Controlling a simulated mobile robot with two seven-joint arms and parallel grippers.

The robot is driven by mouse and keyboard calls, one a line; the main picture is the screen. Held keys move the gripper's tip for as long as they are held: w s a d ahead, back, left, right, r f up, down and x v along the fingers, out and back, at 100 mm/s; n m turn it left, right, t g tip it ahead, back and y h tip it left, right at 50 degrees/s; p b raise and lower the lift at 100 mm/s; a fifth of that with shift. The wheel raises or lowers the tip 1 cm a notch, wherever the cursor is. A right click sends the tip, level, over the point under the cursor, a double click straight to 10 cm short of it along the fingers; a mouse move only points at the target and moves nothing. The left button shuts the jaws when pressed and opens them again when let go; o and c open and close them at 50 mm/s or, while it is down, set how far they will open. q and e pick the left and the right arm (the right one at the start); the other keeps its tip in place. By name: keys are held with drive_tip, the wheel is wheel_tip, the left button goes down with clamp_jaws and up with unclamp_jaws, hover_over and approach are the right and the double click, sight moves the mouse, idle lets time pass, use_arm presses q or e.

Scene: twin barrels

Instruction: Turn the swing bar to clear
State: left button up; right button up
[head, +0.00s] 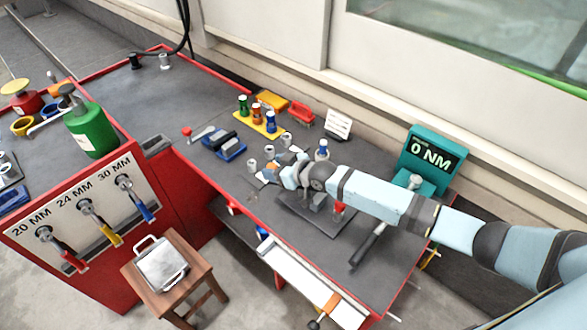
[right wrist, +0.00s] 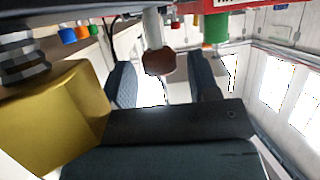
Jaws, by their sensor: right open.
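A short grey bar with a red ball knob (head: 187,131) lies on the dark bench top, left of my right gripper; it looks like the swing bar. In the right wrist view a dark red knob (right wrist: 160,62) on a pale rod shows between my fingers, beyond them; it appears to be the same knob. My right gripper (head: 266,177) is over the bench near several small grey cylinders, clear of the bar. My left gripper is not in view.
Grey cylinders (head: 253,163) stand close to my right gripper. Blue blocks (head: 230,148) and a yellow rack (head: 258,120) with coloured pieces lie behind. A dark-handled tool (head: 370,243) and a teal "0 NM" display (head: 430,160) are right. A wooden stool (head: 195,270) stands in front.

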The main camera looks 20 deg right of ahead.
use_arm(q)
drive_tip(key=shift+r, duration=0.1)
use_arm(e)
drive_tip(key=v, duration=1.2)
drive_tip(key=shift+s+d, duration=0.15)
drive_tip(key=shift+r, duration=0.1)
